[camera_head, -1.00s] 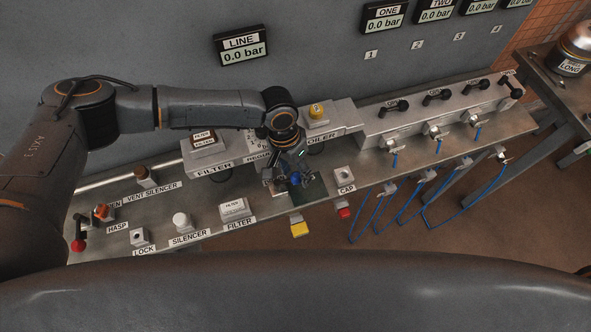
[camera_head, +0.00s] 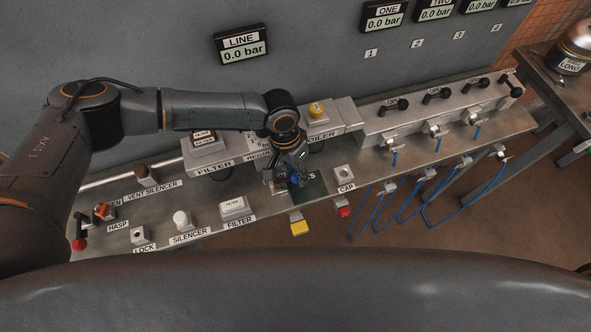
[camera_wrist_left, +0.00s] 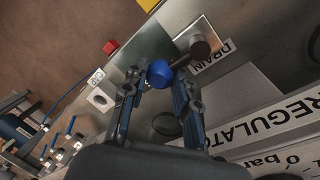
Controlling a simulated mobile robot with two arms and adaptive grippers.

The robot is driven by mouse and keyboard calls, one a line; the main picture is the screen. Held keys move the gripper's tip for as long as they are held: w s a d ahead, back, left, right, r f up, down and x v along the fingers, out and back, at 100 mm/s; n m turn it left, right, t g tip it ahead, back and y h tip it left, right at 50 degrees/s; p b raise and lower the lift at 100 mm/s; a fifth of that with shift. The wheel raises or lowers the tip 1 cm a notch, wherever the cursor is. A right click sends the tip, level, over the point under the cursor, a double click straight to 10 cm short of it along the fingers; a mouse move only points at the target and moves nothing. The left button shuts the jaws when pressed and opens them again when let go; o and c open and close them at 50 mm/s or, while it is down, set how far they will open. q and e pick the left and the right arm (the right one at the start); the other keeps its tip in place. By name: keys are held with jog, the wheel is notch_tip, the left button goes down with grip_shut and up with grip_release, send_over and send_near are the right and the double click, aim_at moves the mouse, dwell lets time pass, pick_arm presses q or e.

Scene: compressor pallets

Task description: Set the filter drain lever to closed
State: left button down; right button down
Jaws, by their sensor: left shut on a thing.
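The filter drain lever shows in the left wrist view as a dark round hub (camera_wrist_left: 199,48) on a pale plate beside the DRAIN label (camera_wrist_left: 212,57). Its arm runs to a blue knob (camera_wrist_left: 160,73). My left gripper (camera_wrist_left: 156,80) is shut on the blue knob, with one finger on each side. In the head view my left gripper (camera_head: 291,181) is over the bench below the regulator, and it hides much of the lever. My right gripper is not in view.
The regulator and filter blocks (camera_head: 212,157) stand behind the gripper. A dark green patch (camera_head: 313,187) lies bare beside the gripper.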

pick_arm(q)
jog(key=s+m, duration=0.1)
jog(key=m, duration=0.1)
jog(key=s+m+p, duration=0.1)
jog(key=m, duration=0.1)
jog(key=shift+d+g+y, duration=0.15)
jog(key=shift+g+y, duration=0.15)
jog(key=m, duration=0.1)
jog(key=s+m, duration=0.1)
jog(key=m, duration=0.1)
jog(key=m+p, duration=0.1)
jog(key=shift+s+a+m+y, duration=0.25)
jog(key=shift+s+m+y, duration=0.15)
jog(key=m, duration=0.1)
jog(key=s+a+m, duration=0.1)
jog(key=m, duration=0.1)
jog(key=m+y+p, duration=0.1)
jog(key=m, duration=0.1)
jog(key=shift+s+a, duration=0.2)
jog(key=shift+s, duration=0.15)
jog(key=shift+s+a+m+y+p, duration=0.2)
jog(key=shift+a+m, duration=0.1)
jog(key=shift+m, duration=0.6)
jog(key=shift+s+a+m+y+p, duration=0.1)
jog(key=shift+s+a+m+p, duration=0.15)
jog(key=shift+m, duration=0.65)
jog(key=shift+w+a, duration=0.1)
jog(key=c, duration=1)
grip_release()
